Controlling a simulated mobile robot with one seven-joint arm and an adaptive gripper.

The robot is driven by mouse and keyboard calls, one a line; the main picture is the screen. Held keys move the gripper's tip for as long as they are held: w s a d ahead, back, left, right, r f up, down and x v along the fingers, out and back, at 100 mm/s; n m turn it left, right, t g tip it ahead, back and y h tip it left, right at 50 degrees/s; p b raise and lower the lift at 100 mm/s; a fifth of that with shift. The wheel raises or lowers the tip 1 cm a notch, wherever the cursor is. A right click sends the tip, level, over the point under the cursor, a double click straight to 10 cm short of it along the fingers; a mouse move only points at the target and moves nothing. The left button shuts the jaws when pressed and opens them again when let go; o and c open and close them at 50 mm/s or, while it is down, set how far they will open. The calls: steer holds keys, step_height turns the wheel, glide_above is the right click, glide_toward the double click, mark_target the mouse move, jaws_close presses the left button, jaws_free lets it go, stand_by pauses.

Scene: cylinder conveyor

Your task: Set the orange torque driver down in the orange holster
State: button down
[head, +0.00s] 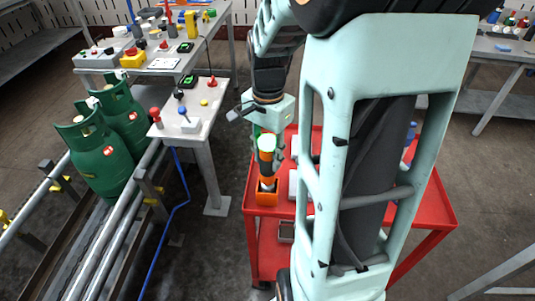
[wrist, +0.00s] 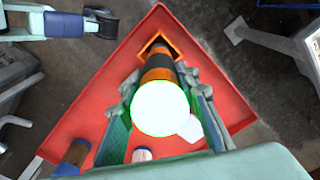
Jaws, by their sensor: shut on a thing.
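The orange torque driver (head: 267,156) is upright, with orange and black bands and a pale round top end. My gripper (head: 271,147) is shut on it, with a finger on each side. In the wrist view the driver (wrist: 159,72) points away from the camera, its white end nearest. The orange holster (head: 267,197) stands at the left part of the red cart, right below the driver. In the wrist view its square rim (wrist: 153,39) surrounds the driver's far end. The tip appears at the holster's mouth; how deep it sits is hidden.
The red cart (head: 437,212) has a raised rim and carries other items, partly hidden by my arm. Left are a small table (head: 190,120) with knobs and a conveyor with green cylinders (head: 100,145). A cluttered bench (head: 150,62) stands behind.

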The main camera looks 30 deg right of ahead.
steer(key=shift+f+b, duration=1.15)
steer(key=shift+f, duration=0.45)
steer(key=c, duration=1.4)
jaws_free()
